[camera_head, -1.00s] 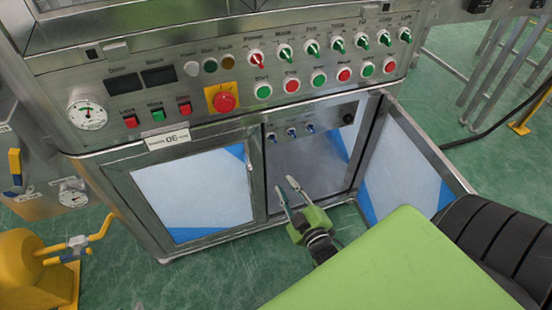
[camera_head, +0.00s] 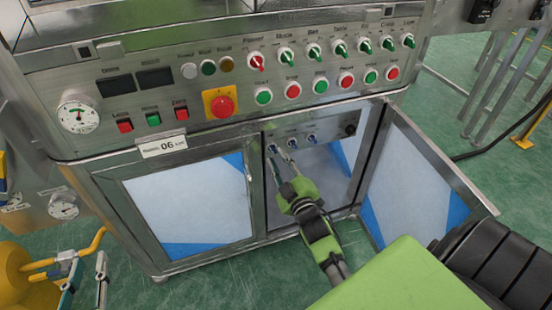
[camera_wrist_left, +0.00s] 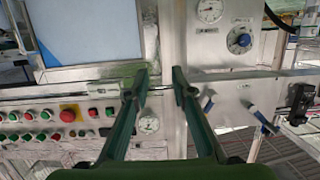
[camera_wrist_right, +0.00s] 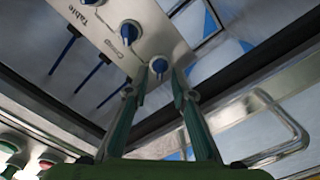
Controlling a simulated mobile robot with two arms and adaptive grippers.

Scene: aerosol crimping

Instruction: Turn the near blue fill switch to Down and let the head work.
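Several small blue switches sit in a row on the steel panel inside the open cabinet. The leftmost blue switch (camera_head: 273,149) is closest to my right gripper (camera_head: 279,160). The right wrist view shows a blue knob (camera_wrist_right: 160,65) between and just beyond the open tips of my right gripper (camera_wrist_right: 160,76); I cannot tell whether they touch. Another blue knob (camera_wrist_right: 129,32) is up and left of it. The fill label is not readable. My left gripper (camera_head: 86,262) is at the lower left in the head view, open and empty in its wrist view (camera_wrist_left: 160,75).
The open cabinet door (camera_head: 425,165) stands right of my right arm. A door handle (camera_wrist_right: 285,125) and frame are close to the right gripper. Above is the control panel (camera_head: 300,70) with switches and buttons. A yellow tank (camera_head: 20,275) stands at the lower left.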

